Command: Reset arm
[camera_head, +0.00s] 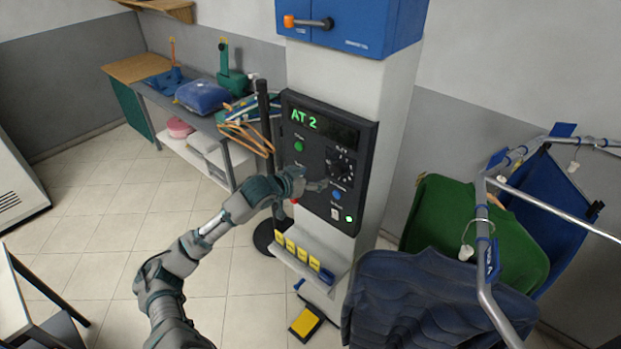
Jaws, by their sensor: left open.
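My left arm reaches in from the bottom left. Its gripper (312,186) is open and empty in front of the black control panel (318,130) of a machine column. The gripper hides part of the panel's lower middle; I cannot tell whether it touches it. The panel display (322,127) reads "AT 2" in green. A green button (298,146), a round dial (343,164), a blue button (337,195) and a lit green button (348,218) show around the gripper. My right gripper is not in view.
A rail (484,262) with hanging navy, green and blue garments stands at the right, close to the column. A shelf table (197,122) with folded cloth and hangers stands behind left. A yellow pedal (304,323) is on the floor.

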